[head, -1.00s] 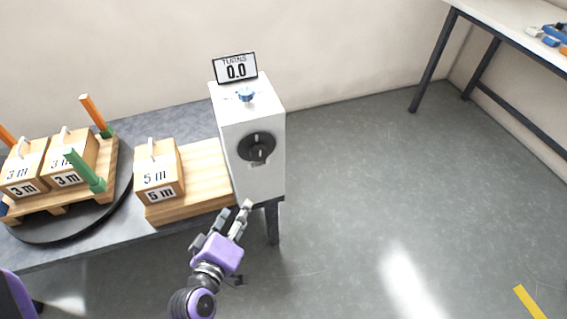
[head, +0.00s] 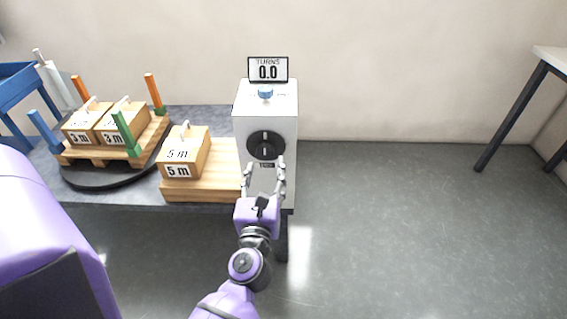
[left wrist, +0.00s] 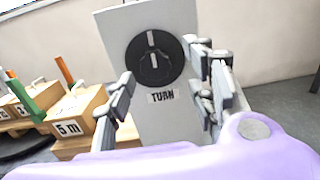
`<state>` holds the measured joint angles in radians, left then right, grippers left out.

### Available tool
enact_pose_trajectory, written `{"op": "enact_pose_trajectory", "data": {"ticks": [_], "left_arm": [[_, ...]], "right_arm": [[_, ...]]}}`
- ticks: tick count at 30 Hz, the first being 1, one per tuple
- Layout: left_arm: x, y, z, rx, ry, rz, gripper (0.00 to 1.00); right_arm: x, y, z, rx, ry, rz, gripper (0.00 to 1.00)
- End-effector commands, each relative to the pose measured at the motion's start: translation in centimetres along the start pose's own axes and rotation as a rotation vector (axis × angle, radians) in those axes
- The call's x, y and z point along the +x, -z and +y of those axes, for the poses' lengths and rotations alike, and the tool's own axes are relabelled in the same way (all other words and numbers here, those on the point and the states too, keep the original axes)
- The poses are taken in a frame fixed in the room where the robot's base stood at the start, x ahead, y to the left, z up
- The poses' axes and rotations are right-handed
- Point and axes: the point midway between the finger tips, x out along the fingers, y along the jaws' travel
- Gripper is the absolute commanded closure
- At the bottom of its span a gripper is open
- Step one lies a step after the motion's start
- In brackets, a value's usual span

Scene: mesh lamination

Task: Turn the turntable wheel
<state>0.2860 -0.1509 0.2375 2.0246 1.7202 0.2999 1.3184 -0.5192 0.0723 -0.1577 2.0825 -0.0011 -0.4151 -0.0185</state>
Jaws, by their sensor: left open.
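The black round wheel (head: 265,145) is on the front face of a white box (head: 281,103) at the table's right end. In the left wrist view the wheel (left wrist: 154,58) shows a grip bar across its middle, with a "TURN" label below it. A display (head: 268,70) on top of the box reads TURNS 0.0. My left gripper (head: 264,172) is open and empty, just below and in front of the wheel. In the left wrist view its fingers (left wrist: 165,90) stand either side of the box face, apart from the wheel. My right gripper is not in view.
A black turntable (head: 75,180) with a pallet, 3 m boxes and coloured posts stands at the left. A 5 m box (head: 186,150) sits on a wooden block (head: 200,190) beside the white box.

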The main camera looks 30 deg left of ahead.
Motion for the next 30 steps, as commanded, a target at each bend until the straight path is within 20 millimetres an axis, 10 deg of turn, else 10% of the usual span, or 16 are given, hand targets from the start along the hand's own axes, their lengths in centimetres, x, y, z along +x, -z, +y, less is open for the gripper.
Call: {"op": "enact_pose_trajectory", "data": {"ticks": [6,30], "left_arm": [[0.1,0.9,1.4,-0.268,-0.060,0.035,0.50],[7.8,1.3,1.7,-0.273,-0.058,0.034,0.50]], "right_arm": [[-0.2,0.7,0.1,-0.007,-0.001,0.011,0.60],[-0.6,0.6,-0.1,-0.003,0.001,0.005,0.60]]}}
